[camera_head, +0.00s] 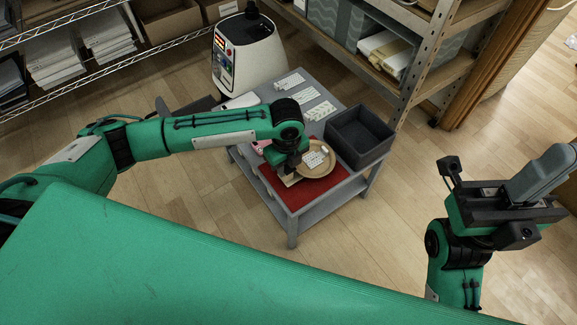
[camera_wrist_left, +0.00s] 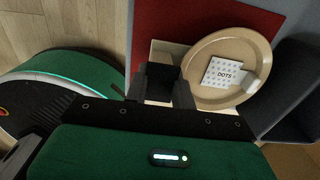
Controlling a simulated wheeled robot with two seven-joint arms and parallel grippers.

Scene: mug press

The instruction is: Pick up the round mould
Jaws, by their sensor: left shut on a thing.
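The round mould (camera_head: 327,172) is a tan, shallow round dish with a raised rim on the front part of the grey table. A square white dotted card lies in it; in the left wrist view the card (camera_wrist_left: 223,75) reads "DOTS", and the dish (camera_wrist_left: 200,48) shows with a small pale piece near the card. My left gripper (camera_head: 291,176) points down at the dish's left side. In the left wrist view its fingers (camera_wrist_left: 161,86) are shut on a tan part beside the round rim, largely hidden between them. My right gripper (camera_head: 535,185) is raised at the right, away from the table.
A red mat (camera_head: 312,194) covers the table's front. A dark open bin (camera_head: 358,140) stands close to the dish's right. Dotted cards (camera_head: 289,81) lie on the table's back part. A white machine (camera_head: 247,60) stands behind. Shelving (camera_head: 408,75) rises at back right.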

